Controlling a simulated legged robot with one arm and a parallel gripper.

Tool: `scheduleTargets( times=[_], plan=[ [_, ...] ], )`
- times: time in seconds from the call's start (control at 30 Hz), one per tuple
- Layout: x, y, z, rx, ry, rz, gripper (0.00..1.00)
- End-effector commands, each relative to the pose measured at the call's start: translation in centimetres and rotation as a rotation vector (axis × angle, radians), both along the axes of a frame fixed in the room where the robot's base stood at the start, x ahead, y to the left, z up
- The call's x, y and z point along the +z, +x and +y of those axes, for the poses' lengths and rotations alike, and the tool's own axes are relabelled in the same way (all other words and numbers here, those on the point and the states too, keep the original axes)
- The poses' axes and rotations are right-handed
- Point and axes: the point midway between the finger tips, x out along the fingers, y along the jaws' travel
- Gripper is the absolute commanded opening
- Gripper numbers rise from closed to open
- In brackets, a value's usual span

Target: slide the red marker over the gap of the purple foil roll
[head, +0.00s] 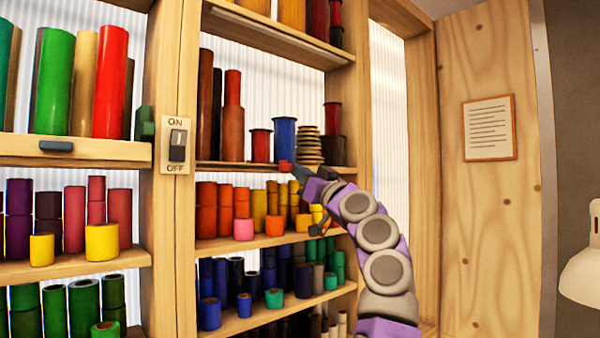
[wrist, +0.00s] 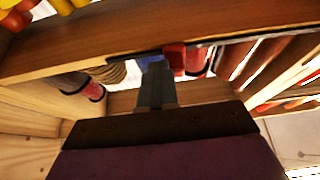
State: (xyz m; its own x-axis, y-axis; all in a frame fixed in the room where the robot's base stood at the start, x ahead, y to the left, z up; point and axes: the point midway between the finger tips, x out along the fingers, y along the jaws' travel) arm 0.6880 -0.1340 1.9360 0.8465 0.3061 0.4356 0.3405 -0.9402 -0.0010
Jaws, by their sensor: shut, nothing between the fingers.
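The red marker (head: 285,166) is a small block on the dark rail along the front edge of the middle shelf, below the blue spool. It also shows in the wrist view (wrist: 174,57), on the dark strip. My gripper (head: 299,174) is shut and empty, its tip just right of the marker in the head view. In the wrist view its closed fingers (wrist: 156,86) end close to the marker; I cannot tell whether they touch. Dark purple rolls (head: 18,220) stand on a left shelf. I cannot make out a purple roll on the marker's shelf.
A red spool (head: 261,146), a blue spool (head: 284,139) and a striped stack (head: 308,145) stand behind the rail. An ON/OFF switch (head: 178,145) is on the left post. Orange and yellow rolls fill the shelf below. A lamp (head: 582,270) is at right.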

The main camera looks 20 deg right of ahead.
Motion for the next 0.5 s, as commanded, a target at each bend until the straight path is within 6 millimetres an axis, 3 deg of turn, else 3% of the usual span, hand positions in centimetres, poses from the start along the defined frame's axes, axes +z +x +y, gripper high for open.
scheduleTargets(
  times=[0.5],
  plan=[
    [-0.2,-0.4,1.4,0.001,0.000,0.002,0.00]
  ],
)
